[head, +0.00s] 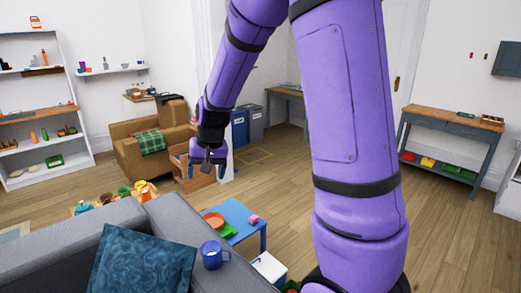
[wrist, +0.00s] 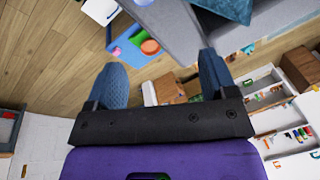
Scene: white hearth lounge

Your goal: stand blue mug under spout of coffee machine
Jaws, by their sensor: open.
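A blue mug (head: 211,255) stands upright on the grey sofa's top edge (head: 245,280), at the bottom middle of the head view. A blue shape at the top edge of the wrist view (wrist: 143,2) looks like the same mug, mostly cut off. My gripper (head: 207,164) is open and empty, in the air beyond the sofa and well apart from the mug. Its two spread fingers show in the wrist view (wrist: 160,68) with nothing between them. I cannot make out a coffee machine or its spout in either view.
A low blue table (head: 240,216) with an orange bowl (head: 213,218) stands just beyond the mug. A white box (head: 269,267) is to its right. A brown armchair (head: 140,148), shelves (head: 40,105) and a side table (head: 452,125) stand farther off. Open wooden floor lies between.

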